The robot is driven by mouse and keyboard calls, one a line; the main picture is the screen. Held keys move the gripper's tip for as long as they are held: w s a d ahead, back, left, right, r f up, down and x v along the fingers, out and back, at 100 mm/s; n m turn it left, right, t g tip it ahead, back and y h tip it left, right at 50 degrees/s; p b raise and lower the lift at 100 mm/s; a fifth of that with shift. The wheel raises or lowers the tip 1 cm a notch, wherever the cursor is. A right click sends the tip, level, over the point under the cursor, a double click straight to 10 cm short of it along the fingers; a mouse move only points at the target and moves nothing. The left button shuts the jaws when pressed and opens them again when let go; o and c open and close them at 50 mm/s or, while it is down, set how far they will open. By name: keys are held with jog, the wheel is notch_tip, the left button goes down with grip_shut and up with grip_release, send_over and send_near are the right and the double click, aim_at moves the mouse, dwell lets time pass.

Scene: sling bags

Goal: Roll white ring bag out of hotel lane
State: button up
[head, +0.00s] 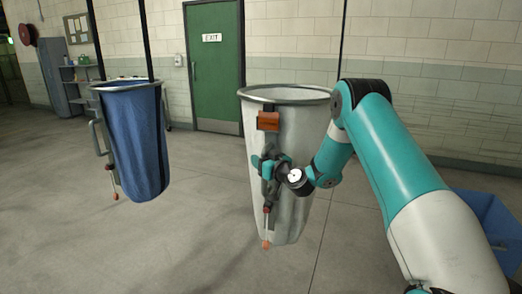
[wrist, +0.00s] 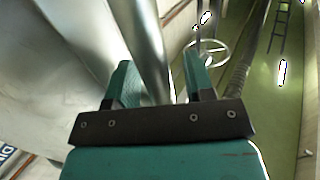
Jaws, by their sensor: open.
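The white ring bag (head: 295,195) hangs upright from a grey metal ring (head: 285,93) in the middle of the head view. An orange-brown tag (head: 268,121) is on its near side, and a thin rod with an orange tip hangs low on it. My gripper (head: 266,165) is at the bag's near side, below the tag. In the wrist view my gripper (wrist: 160,80) is open, its two teal fingers apart. A shiny grey bar (wrist: 148,45) shows between the fingers; I cannot tell if it lies within their grip or just beyond. Pale bag cloth (wrist: 60,70) fills the left there.
A blue ring bag (head: 137,145) with a side handle hangs at the left. A green exit door (head: 214,70) is in the back wall. A blue bin (head: 490,215) stands at the right behind my arm. Bare concrete floor lies between the two bags and in front.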

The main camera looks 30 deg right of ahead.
jog(key=shift+w, duration=0.55)
grip_shut()
jog(key=shift+s+f, duration=0.1)
